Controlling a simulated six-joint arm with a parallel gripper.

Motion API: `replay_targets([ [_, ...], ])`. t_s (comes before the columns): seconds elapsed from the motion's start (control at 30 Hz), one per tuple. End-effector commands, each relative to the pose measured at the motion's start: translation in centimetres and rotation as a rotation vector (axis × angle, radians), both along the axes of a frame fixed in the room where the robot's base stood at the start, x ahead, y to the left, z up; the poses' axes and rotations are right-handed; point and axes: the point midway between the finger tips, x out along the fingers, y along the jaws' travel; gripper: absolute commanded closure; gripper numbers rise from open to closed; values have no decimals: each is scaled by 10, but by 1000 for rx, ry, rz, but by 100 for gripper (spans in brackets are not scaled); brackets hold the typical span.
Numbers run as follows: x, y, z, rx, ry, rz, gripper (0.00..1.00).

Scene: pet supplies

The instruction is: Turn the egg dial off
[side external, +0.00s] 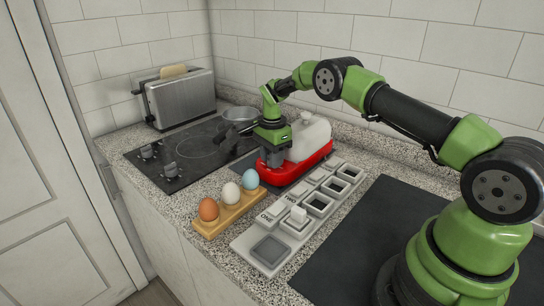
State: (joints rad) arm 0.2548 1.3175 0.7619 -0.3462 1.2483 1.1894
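A red appliance base (322,151) with a translucent whitish lid (309,137) stands on the counter behind the white block board; it looks like an egg cooker. I cannot make out a dial on it; its left end is partly hidden by my gripper. My gripper (274,162) points down at the left end of this appliance, in front of the lid. Its fingers are small and dark, so I cannot tell whether they are open or touching anything. The black cooktop (190,140) has several dark knobs (170,169) along its left front edge.
A wooden holder (222,222) carries a brown, a white and a blue egg. A white board (245,243) with square wells and blocks lies to its right. A metal pan (240,114) is on the cooktop, and a toaster (181,97) stands behind. A dark mat (350,240) lies at the right.

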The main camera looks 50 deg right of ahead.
Motion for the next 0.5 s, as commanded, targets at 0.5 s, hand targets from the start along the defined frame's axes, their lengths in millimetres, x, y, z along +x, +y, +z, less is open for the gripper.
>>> replay_targets([
  [0.5, 0, 0, 0, 1, 1, 94, 95],
])
